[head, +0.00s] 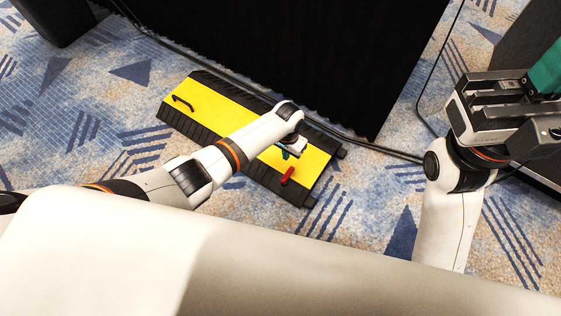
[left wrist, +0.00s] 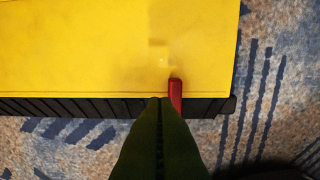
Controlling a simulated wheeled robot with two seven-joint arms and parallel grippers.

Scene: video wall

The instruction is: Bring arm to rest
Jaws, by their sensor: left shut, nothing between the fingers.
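My left arm reaches in from the left over a yellow and black cable ramp on the carpet. My left gripper (head: 288,153) points down above the ramp's right part, its teal fingers partly hidden by the wrist. In the left wrist view its fingers (left wrist: 160,102) are together with nothing between them. The tips appear beside a red handle (left wrist: 175,92), which also shows in the head view (head: 288,175); I cannot tell whether they touch. My right gripper (head: 546,72) is at the upper right, its teal fingers cut by the picture edge.
The cable ramp's yellow lid (head: 215,113) has a black handle (head: 183,103) at its far left. A black curtain (head: 280,55) hangs behind it. Black cable (head: 385,150) runs along the floor. Blue-patterned carpet (head: 75,95) left of the ramp is open.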

